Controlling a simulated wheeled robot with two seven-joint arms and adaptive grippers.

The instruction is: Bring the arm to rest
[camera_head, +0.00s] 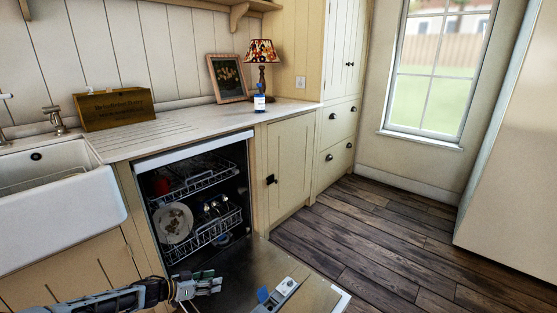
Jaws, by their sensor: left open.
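My left arm comes in from the bottom left corner. Its gripper (216,285) is open and appears empty, in front of the dishwasher (195,145) and over the near left part of its lowered door (320,296). I cannot tell whether it touches the door. My right gripper is not in view.
The dishwasher is open; a plate (173,223) and a red item (161,185) sit inside with its racks. A blue-and-white bottle (260,101), lamp (262,52), picture frame (228,78) and wooden box (114,108) stand on the counter (190,130). A white sink (60,215) is at left. Wood floor (385,235) at right is clear.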

